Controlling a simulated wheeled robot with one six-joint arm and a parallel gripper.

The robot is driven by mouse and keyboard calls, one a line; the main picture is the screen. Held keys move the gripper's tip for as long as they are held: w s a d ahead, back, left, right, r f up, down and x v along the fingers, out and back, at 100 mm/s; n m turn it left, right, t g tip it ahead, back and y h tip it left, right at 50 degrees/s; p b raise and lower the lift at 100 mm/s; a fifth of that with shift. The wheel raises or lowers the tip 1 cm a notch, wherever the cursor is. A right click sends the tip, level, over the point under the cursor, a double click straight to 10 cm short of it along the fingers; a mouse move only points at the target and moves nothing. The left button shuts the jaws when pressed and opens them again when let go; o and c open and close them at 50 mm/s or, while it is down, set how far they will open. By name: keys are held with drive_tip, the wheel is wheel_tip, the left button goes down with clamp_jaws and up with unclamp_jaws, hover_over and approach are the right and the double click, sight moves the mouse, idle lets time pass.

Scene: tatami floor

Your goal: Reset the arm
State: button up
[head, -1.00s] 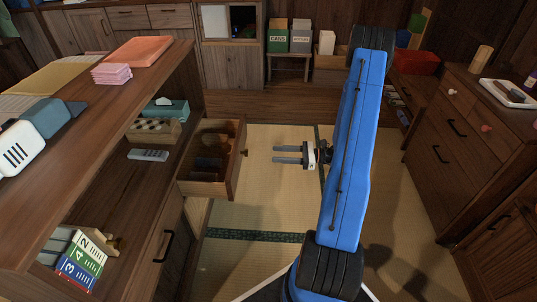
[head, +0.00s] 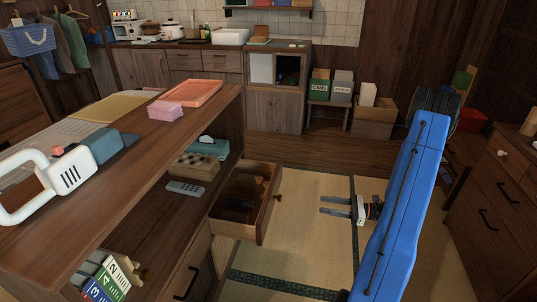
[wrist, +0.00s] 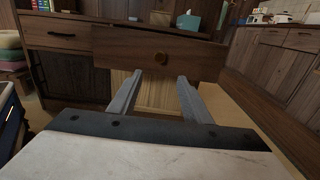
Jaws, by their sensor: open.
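My gripper (head: 335,205) is open and empty, its two grey fingers pointing left over the tatami floor. My blue arm rises at the right of the head view. The open drawer (head: 243,215) of the wooden desk is to the left of the gripper, with a clear gap between its knob and the fingertips. In the wrist view the gripper fingers (wrist: 155,95) are apart, and the drawer front (wrist: 120,50) with its round knob lies ahead of them. Nothing is between the fingers.
The desk (head: 150,150) fills the left, with a remote (head: 186,188) and a tissue box (head: 207,147) on its shelf. A dark wooden cabinet (head: 490,200) stands at the right. Bins (head: 320,88) and a cardboard box (head: 374,118) stand at the back. Tatami (head: 310,235) is clear between.

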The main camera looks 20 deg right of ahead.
drive_tip(key=s+a+r+n+g+h, duration=0.2)
drive_tip(key=s+a+r+n+g, duration=0.3)
drive_tip(key=a+r, duration=0.4)
drive_tip(key=s+a+r+n+g+h, duration=0.2)
drive_tip(key=a+r+n+g, duration=0.4)
drive_tip(key=a+r+n, duration=0.3)
drive_tip(key=s+a+r+n+t+h, duration=0.2)
drive_tip(key=s+r+n+h, duration=0.3)
drive_tip(key=s, duration=0.3)
drive_tip(key=s+a+r+n+t+h, duration=0.3)
drive_tip(key=s+a+r+n+h, duration=0.2)
drive_tip(key=s, duration=0.4)
drive_tip(key=shift+r+n+h, duration=0.3)
drive_tip(key=shift+r+n, duration=0.3)
drive_tip(key=shift+r, duration=0.35)
